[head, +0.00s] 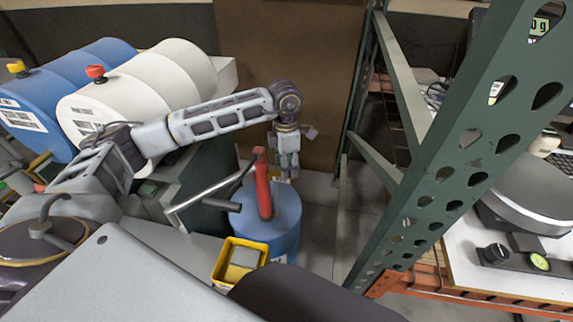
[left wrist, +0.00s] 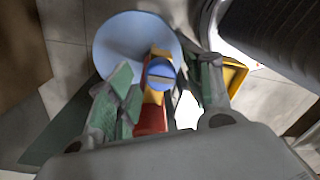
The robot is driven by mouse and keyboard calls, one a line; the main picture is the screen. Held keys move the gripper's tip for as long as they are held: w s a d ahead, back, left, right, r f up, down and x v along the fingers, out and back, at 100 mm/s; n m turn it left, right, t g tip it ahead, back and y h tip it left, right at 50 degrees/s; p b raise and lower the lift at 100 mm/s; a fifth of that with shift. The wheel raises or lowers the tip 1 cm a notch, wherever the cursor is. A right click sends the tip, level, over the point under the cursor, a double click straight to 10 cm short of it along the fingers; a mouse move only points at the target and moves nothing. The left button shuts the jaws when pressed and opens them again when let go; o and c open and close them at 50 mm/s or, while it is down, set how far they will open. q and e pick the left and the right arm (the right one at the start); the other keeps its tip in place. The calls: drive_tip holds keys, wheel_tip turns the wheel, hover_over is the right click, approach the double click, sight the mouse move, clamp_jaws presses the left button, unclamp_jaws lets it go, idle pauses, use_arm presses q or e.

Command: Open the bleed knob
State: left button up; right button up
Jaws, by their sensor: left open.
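My left gripper (head: 286,172) is open and points down over the blue drum (head: 284,218), beside the red upright pump (head: 263,188). In the left wrist view, a small round blue knob (left wrist: 160,73) sits on yellow parts at the end of the red pump body (left wrist: 150,118). This looks like the bleed knob. The open green-padded fingers of the left gripper (left wrist: 167,68) are on either side of it. I cannot tell whether either pad touches it. In the head view I cannot make the knob out near the gripper. My right gripper is not in view.
A yellow bin (head: 238,262) stands in front of the drum. A pump lever (head: 205,190) reaches out to the left. A white drum (head: 140,95) and another blue drum (head: 75,85) lie at left. A green rack post (head: 450,150) stands close on the right.

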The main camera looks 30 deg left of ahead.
use_arm(q)
wheel_tip(320, 180, up, 12)
drive_tip(key=shift+w+a, duration=0.15)
drive_tip(key=shift+a, duration=0.05)
idle(0.5)
drive_tip(key=shift+f, duration=0.1)
idle(0.5)
